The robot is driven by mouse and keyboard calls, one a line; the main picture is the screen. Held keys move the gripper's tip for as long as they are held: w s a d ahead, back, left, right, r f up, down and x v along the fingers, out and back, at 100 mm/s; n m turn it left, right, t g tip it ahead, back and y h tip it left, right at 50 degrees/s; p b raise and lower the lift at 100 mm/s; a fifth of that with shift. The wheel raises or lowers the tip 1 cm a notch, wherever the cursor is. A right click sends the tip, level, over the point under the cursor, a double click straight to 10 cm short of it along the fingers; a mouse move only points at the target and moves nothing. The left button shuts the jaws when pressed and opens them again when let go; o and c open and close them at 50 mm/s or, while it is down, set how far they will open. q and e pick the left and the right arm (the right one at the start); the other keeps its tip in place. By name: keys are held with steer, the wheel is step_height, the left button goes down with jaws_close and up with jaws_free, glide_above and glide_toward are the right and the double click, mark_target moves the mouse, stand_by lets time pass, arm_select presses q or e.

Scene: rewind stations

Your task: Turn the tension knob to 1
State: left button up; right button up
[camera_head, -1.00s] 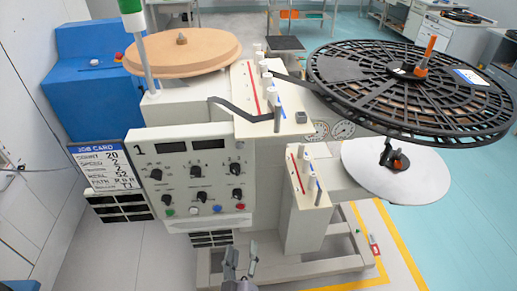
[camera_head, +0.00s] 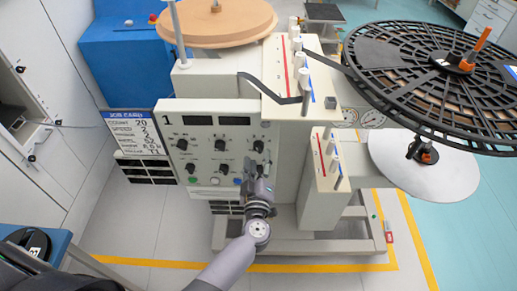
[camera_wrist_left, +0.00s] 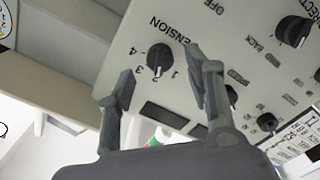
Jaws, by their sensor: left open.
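The tension knob (camera_wrist_left: 158,55) is a black round knob on the pale control panel (camera_wrist_left: 115,60), with the numbers 1 to 4 around it, seen upside down in the left wrist view. A pale mark shows at its lower edge on the side of 1 and 2; its exact setting is hard to read. In the head view the knob (camera_head: 258,146) is at the right end of the upper row. My left gripper (camera_head: 252,168) is open just below it. In the wrist view its fingertips lie on either side of the knob, apparently apart from it. My right gripper is out of view.
Other knobs (camera_head: 220,144) and coloured buttons (camera_head: 214,181) sit close by on the panel. A job card (camera_head: 136,132) hangs left of it. A white post block (camera_head: 326,185) stands right of it, and a large black reel (camera_head: 430,80) overhangs the right side.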

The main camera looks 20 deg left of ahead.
mark_target(258, 151)
arm_select(q)
steer(key=shift+x, duration=2)
steer(key=shift+c, duration=0.4)
jaws_close()
